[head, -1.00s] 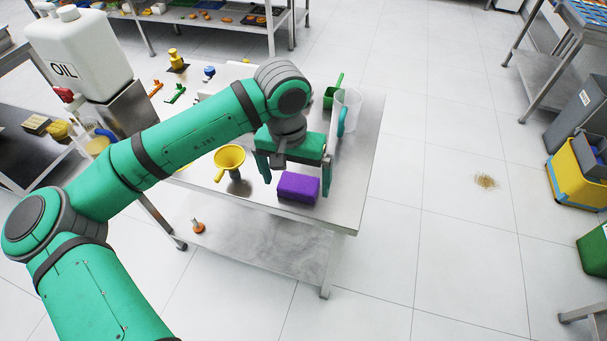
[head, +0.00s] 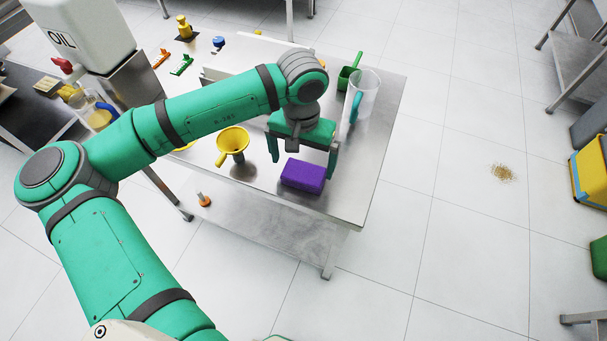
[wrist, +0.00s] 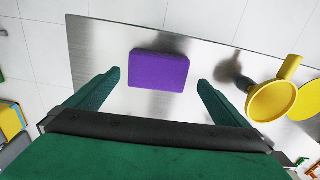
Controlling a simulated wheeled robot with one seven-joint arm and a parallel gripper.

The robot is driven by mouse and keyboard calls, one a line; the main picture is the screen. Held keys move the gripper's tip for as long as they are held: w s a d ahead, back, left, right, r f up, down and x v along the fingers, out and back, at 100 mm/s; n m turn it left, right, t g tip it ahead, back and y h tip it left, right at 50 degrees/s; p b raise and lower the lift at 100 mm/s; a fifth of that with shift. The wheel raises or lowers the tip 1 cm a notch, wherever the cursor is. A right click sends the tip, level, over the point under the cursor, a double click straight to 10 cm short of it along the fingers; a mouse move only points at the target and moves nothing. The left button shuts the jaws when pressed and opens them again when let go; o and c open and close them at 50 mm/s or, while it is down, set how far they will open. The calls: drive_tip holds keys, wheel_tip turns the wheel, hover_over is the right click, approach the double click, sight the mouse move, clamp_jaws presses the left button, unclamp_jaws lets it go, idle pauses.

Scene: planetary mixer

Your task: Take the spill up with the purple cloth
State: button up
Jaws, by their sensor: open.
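The purple cloth (head: 303,176) is a thick folded block lying on the steel table (head: 352,200) near its front edge. It also shows in the wrist view (wrist: 159,71), just beyond and between my fingers. My gripper (head: 303,163) is open and empty above the table, behind the cloth, and not touching it as far as I can see. The wrist view shows both fingers (wrist: 154,92) spread wider than the cloth. A brown, speckled patch (head: 503,173), which looks like the spill, lies on the floor tiles to the right of the table.
A yellow funnel (head: 232,142) stands left of the cloth. A clear jug (head: 363,97) and a green scoop (head: 347,76) are at the table's back right. A white oil container (head: 80,35) stands at upper left.

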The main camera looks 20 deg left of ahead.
sight(304, 172)
drive_tip(key=f, duration=0.5)
drive_tip(key=shift+d, duration=0.2)
drive_tip(key=c, duration=0.9)
drive_tip(key=shift+c, duration=0.2)
drive_tip(key=shift+r, duration=0.1)
